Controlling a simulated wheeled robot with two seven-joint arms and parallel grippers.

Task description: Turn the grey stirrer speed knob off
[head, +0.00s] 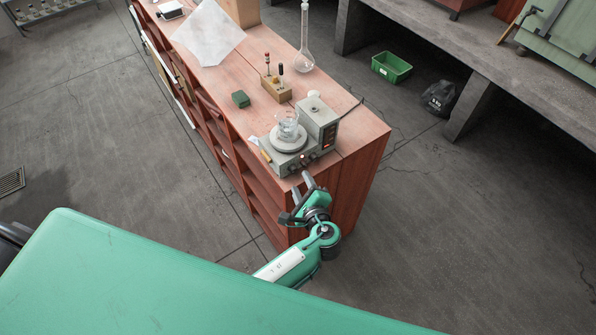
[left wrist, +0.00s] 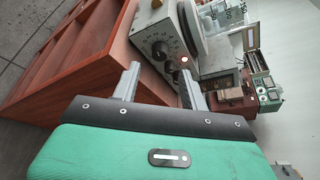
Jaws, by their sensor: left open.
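The hotplate stirrer (head: 275,162) stands at the near end of the wooden bench, a glass beaker (head: 288,124) on its round plate. In the left wrist view its grey front panel (left wrist: 146,36) carries a dark knob (left wrist: 160,50) and a second dark knob (left wrist: 171,68) beside a small lit lamp. I cannot tell by colour which is the grey speed knob, nor read its setting. My left gripper (head: 303,187) is open and empty, just in front of the panel. In the left wrist view its fingers (left wrist: 158,82) point at the knobs, apparently without touching them.
A grey box with a red display (head: 328,136) adjoins the stirrer. The bench's near right corner is clear. A green crate (head: 391,67) lies on the floor.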

